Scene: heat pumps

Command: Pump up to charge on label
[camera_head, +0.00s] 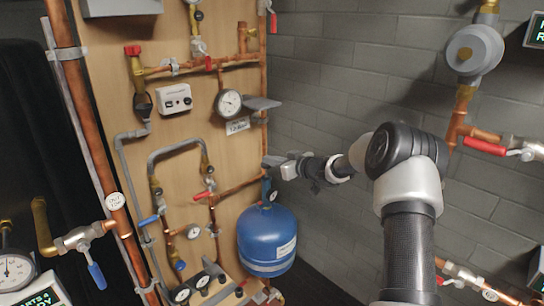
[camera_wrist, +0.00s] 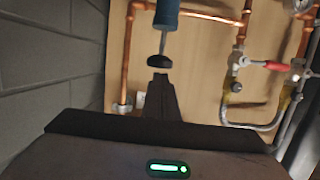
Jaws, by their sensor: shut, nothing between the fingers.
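The blue tank (camera_head: 267,240) stands low at the right edge of the wooden board. A slim blue pump body (camera_head: 266,189) rises above it. In the wrist view, the pump's blue body (camera_wrist: 166,14) has a grey rod (camera_wrist: 162,45) ending in a black knob (camera_wrist: 157,62). My gripper (camera_head: 272,163) is at the top of the pump. In the wrist view my gripper (camera_wrist: 160,84) is shut and empty, its tips just short of the knob; contact cannot be told. A round gauge (camera_head: 229,102) has a small label plate (camera_head: 238,126) below it; both are too small to read.
Copper pipes, valves and a white box (camera_head: 174,98) cover the wooden board (camera_head: 200,65). A grey flap (camera_head: 262,103) juts out above my gripper. Red-handled valves (camera_head: 486,146) sit on the right wall. Open air lies between the board and the brick wall (camera_head: 330,80).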

